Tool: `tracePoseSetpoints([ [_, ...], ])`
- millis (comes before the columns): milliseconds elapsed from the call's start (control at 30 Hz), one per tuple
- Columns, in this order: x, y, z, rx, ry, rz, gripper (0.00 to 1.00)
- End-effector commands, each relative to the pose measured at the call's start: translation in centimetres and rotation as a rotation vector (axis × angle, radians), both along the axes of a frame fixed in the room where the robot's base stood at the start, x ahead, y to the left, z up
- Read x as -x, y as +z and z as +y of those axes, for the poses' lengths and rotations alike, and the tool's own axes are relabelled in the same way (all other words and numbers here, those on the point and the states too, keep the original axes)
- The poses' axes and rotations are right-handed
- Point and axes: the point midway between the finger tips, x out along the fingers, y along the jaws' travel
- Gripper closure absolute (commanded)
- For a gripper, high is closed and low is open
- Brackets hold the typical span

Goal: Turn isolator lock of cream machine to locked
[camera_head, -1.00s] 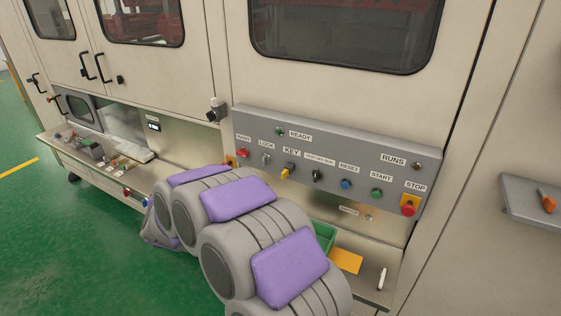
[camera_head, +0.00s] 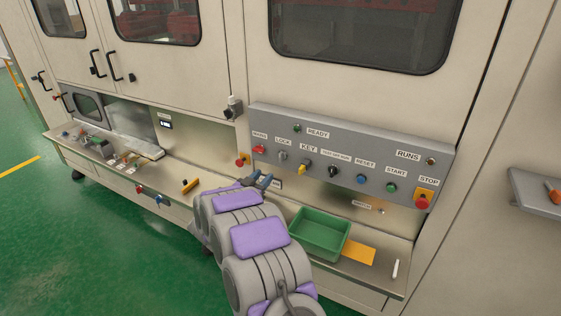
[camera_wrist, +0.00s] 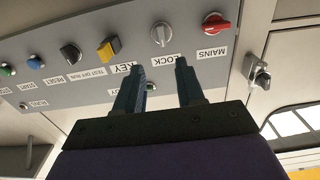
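The cream machine carries a grey control panel (camera_head: 345,160). Its LOCK knob (camera_head: 282,155) is a small grey rotary knob between the red MAINS knob (camera_head: 259,149) and the yellow KEY knob (camera_head: 304,168). In the wrist view the panel appears upside down, with the grey LOCK knob (camera_wrist: 161,33), red MAINS knob (camera_wrist: 213,24) and yellow KEY knob (camera_wrist: 109,48). My gripper (camera_head: 262,181) is below the panel's left end. In the wrist view my gripper (camera_wrist: 159,68) is open and empty, its fingertips short of the LOCK knob, touching nothing visible.
A green bin (camera_head: 319,234) and a yellow sheet (camera_head: 358,252) lie on the ledge below the panel, beside my arm. A red-and-yellow STOP button (camera_head: 423,200) is at the panel's right end. A dark fitting (camera_head: 233,107) protrudes left of the panel. Green floor lies left.

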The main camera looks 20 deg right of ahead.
Motion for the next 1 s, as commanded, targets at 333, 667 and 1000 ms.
tracePoseSetpoints([
  [333, -4.2, -0.2, -6.3, -0.004, -0.002, -0.001, 0.62],
  [667, -7.1, -0.1, -9.4, -0.003, 0.001, -0.002, 0.62],
  [1000, -7.7, -0.1, -9.9, -0.003, 0.004, 0.001, 0.62],
])
